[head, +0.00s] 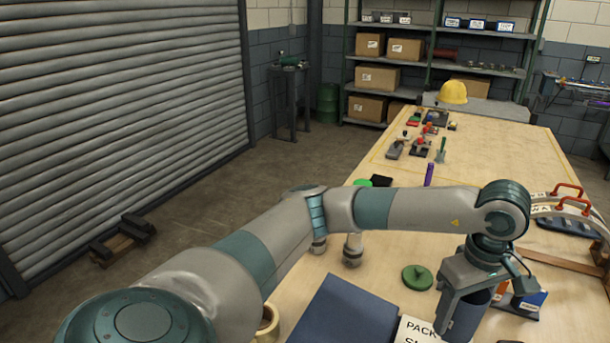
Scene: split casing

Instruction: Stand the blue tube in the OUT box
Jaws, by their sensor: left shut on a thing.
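My left gripper (466,312) is low over the near right part of the bench, pointing down. It is shut on a dark blue cylinder (470,318), which looks like the blue tube, held upright between the fingers. The bottom of the tube is near or past the lower picture edge, so I cannot tell if it touches anything. I see no box marked OUT. A dark blue flat-topped item (345,312) lies left of the gripper, with no readable label. My right gripper is not in view.
A card reading "PACK" (415,331) lies just left of the tube. A green disc (417,277) and a pale-topped jar (353,250) stand nearby. Arched parts with red handles (570,190) lie at the right edge.

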